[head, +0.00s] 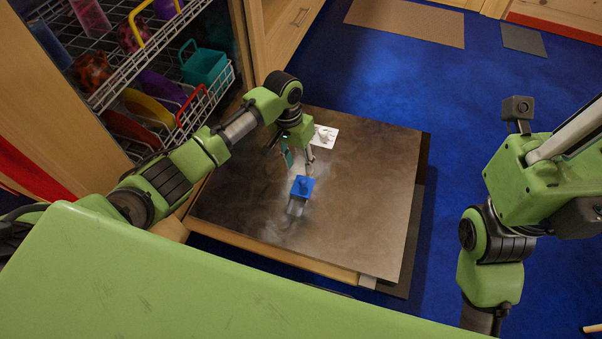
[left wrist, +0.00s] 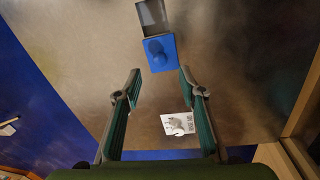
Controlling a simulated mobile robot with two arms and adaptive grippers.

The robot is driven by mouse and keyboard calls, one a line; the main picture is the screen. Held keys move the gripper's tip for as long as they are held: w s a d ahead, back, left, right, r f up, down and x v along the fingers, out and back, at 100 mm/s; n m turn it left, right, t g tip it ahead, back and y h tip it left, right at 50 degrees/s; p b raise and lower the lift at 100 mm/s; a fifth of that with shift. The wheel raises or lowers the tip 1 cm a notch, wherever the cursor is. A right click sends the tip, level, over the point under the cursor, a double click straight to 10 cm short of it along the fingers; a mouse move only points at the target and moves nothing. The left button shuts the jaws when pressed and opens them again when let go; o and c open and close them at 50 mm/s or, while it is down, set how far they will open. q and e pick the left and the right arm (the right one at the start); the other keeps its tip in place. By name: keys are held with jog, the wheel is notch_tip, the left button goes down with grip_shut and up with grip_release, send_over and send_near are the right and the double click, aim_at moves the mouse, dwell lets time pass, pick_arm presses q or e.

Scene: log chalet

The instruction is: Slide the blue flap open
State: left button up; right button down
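The blue flap (head: 302,187) is a small square plate with a round blue knob. It sits on a grey frame (head: 296,208) on the dark brown board (head: 370,200). In the left wrist view the flap (left wrist: 167,64) lies just beyond my fingertips, with the frame's grey recess (left wrist: 152,14) showing past its far edge. My left gripper (head: 298,163) points down at the board beside the flap. In the left wrist view its fingers (left wrist: 160,82) are spread apart with nothing between them. The flap's knob lies roughly in line with the gap. My right gripper is not visible; only the right arm shows.
A white plate with a small fixture (head: 325,136) lies on the board behind the left gripper. A wire rack (head: 165,125) with colourful containers stands at the left, beside wooden cabinet panels (head: 270,40). Blue carpet (head: 400,80) surrounds the board, open at the right.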

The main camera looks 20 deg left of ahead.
pick_arm(q)
jog(key=shift+a+r, duration=0.2)
jog(key=shift+r, duration=0.95)
jog(key=shift+a+r, duration=0.15)
jog(key=shift+r, duration=1)
